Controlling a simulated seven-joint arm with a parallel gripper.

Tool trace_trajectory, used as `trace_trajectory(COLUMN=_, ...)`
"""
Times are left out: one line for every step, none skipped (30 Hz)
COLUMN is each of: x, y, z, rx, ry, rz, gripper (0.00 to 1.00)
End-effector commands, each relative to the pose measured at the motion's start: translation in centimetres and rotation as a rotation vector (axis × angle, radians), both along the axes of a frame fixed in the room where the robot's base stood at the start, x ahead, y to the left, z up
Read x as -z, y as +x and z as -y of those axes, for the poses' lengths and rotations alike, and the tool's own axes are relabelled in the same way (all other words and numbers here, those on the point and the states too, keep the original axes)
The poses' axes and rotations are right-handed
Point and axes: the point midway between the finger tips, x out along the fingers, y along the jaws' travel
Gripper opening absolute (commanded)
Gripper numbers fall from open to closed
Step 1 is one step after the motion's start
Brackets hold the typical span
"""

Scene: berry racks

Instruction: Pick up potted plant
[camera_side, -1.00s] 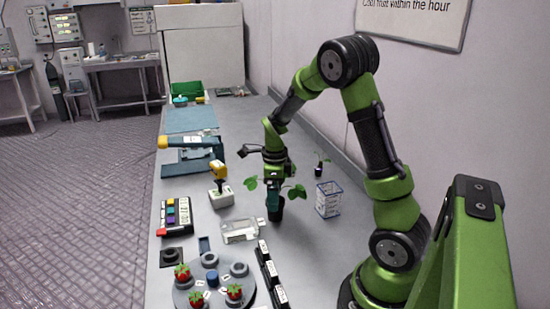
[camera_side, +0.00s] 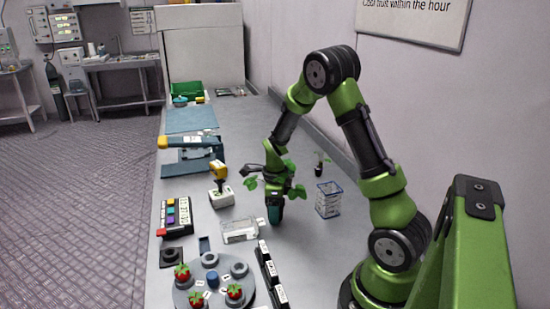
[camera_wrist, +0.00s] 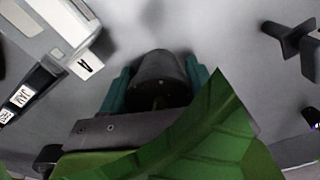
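The potted plant has a dark round pot (camera_wrist: 158,78) and broad green leaves. In the wrist view the pot lies between my gripper's two teal fingers, and a large leaf (camera_wrist: 195,145) covers the lower right. In the side view my gripper (camera_side: 275,214) points down over the plant at table level. Its fingers hide most of the pot, and leaves (camera_side: 297,191) stick out beside it. The fingers are apart, one on each side of the pot. I cannot tell whether they press on it.
A clear box (camera_side: 240,231) and a row of black labelled blocks (camera_side: 268,268) are close in front. A wire basket (camera_side: 328,200) and a small seedling (camera_side: 320,164) stand to the right. A round grey tray with strawberries (camera_side: 190,298) is at the front.

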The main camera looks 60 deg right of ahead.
Motion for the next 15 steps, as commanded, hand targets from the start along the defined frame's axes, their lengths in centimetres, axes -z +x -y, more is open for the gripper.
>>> trace_trajectory(x=-0.02, y=0.01, z=0.00, rx=0.000, ry=0.000, rz=0.000, gripper=0.52)
trace_trajectory(x=-0.02, y=0.01, z=0.00, rx=0.000, ry=0.000, rz=0.000, gripper=0.47)
trace_trajectory(x=-0.02, y=0.01, z=0.01, rx=0.000, ry=0.000, rz=0.000, gripper=0.41)
trace_trajectory(x=-0.02, y=0.01, z=0.01, rx=0.000, ry=0.000, rz=0.000, gripper=0.36)
trace_trajectory(x=-0.02, y=0.01, z=0.01, rx=0.000, ry=0.000, rz=0.000, gripper=0.32)
trace_trajectory(x=-0.04, y=0.03, z=0.01, rx=0.000, ry=-0.001, rz=0.000, gripper=0.28)
trace_trajectory(x=-0.04, y=0.03, z=0.01, rx=0.000, ry=-0.001, rz=0.000, gripper=0.28)
trace_trajectory(x=-0.04, y=0.03, z=0.01, rx=0.000, ry=-0.001, rz=0.001, gripper=0.28)
trace_trajectory(x=-0.04, y=0.03, z=0.01, rx=0.000, ry=-0.001, rz=0.001, gripper=0.28)
trace_trajectory(x=-0.04, y=0.03, z=0.01, rx=0.000, ry=-0.001, rz=0.001, gripper=0.28)
trace_trajectory(x=-0.05, y=0.03, z=0.01, rx=0.000, ry=-0.001, rz=0.001, gripper=0.28)
trace_trajectory(x=-0.07, y=0.03, z=0.01, rx=0.000, ry=-0.001, rz=0.001, gripper=0.28)
trace_trajectory(x=-0.11, y=0.03, z=0.01, rx=0.000, ry=-0.001, rz=0.001, gripper=0.28)
trace_trajectory(x=-0.17, y=0.04, z=0.02, rx=0.000, ry=-0.001, rz=0.001, gripper=0.28)
trace_trajectory(x=-0.30, y=0.05, z=0.01, rx=-0.001, ry=-0.001, rz=0.001, gripper=0.28)
